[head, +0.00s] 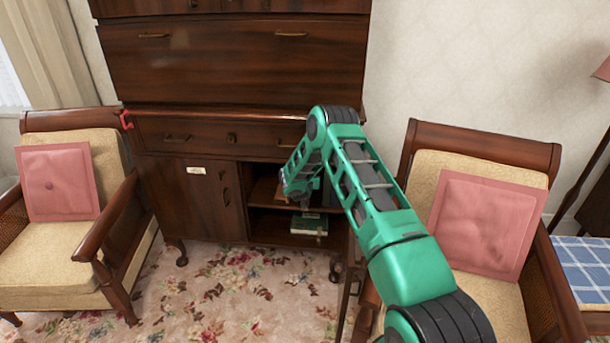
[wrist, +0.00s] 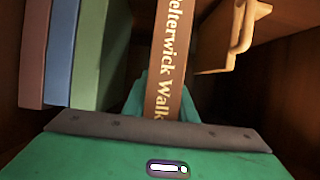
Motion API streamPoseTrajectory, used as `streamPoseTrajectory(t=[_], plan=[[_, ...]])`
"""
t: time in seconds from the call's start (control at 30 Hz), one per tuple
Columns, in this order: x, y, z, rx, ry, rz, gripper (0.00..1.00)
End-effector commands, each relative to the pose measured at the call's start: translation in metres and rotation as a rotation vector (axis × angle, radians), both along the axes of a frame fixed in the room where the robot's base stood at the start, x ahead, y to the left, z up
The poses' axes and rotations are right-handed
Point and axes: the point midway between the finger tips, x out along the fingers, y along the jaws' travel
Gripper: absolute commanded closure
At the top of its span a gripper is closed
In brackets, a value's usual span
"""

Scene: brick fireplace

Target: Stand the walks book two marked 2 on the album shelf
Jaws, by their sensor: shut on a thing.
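A brown book (wrist: 168,60) with pale spine lettering reading "elterwick Walk" stands upright in the wrist view. The ends of its title are cut off or hidden, and no number 2 shows. My gripper (wrist: 163,108) is shut on this book, with teal fingers on both sides of its lower part. In the head view my gripper (head: 302,194) is inside the open right part of the dark cabinet, and my arm hides most of what it holds. The wrist view shows a dark wooden compartment around the book.
Red-brown (wrist: 33,50), blue (wrist: 62,55) and green (wrist: 95,60) books stand left of the held book, with a gap between. A wooden bracket-like piece (wrist: 238,35) is at right. A green book (head: 308,223) lies on the cabinet's lower shelf. Armchairs (head: 75,250) (head: 485,150) flank the cabinet.

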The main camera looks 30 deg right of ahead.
Motion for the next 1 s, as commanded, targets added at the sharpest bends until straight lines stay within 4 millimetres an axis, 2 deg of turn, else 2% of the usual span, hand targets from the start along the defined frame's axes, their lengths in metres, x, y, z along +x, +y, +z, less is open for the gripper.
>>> streamPoseTrajectory(t=[0.53, 0.63, 0.83, 0.87, 0.9, 1.0], plan=[[0.045, -0.031, 0.002, -0.001, -0.004, -0.001, 1.0], [0.044, -0.03, -0.005, -0.001, -0.002, 0.0, 1.0], [0.043, -0.03, -0.005, -0.001, -0.002, 0.0, 1.0], [0.043, -0.03, -0.007, 0.001, 0.002, 0.0, 0.68], [0.043, -0.03, -0.007, 0.001, 0.002, 0.0, 0.58], [0.043, -0.03, -0.007, 0.001, 0.001, 0.0, 0.56]])
